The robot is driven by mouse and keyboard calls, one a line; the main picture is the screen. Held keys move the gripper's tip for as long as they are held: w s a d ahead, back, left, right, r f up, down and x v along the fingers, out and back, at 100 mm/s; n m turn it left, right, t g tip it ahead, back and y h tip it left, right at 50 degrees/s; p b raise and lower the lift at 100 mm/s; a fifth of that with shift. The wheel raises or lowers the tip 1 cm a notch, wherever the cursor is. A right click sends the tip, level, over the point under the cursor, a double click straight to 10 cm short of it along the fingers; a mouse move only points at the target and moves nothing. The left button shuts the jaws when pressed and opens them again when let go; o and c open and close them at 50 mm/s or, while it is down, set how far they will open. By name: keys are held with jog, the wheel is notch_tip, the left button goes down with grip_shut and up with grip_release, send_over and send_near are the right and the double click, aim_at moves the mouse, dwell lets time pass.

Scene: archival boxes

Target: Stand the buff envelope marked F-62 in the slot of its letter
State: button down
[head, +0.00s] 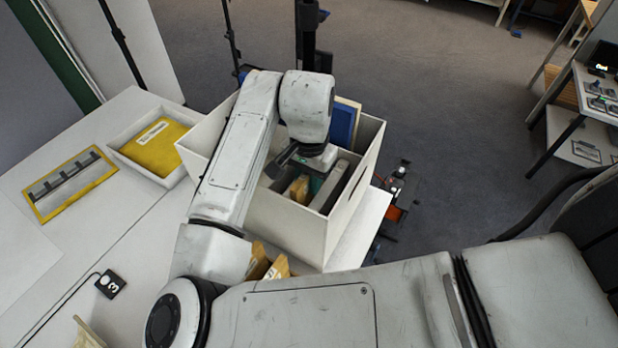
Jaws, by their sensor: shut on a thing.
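A white open box (352,222) stands at the table's far edge. My gripper (300,168) is inside its opening, pointing down, partly hidden by my own arm. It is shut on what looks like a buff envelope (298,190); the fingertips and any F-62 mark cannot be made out. A teal piece (316,183) and a pale grey upright divider or folder (331,186) are close beside it. A blue folder (343,122) stands at the back of the box. The slot letters are not readable.
Buff envelopes (276,268) stand in front of the box, partly behind my arm. A white tray (123,154) holds a yellow folder (157,146).

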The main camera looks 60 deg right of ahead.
jog(key=c, duration=0.9)
grip_release()
jog(key=shift+r, duration=0.15)
notch_tip(320, 180, up, 11)
jog(key=shift+f, duration=0.2)
jog(key=shift+r+p, duration=4.95)
jog(key=shift+r, duration=1)
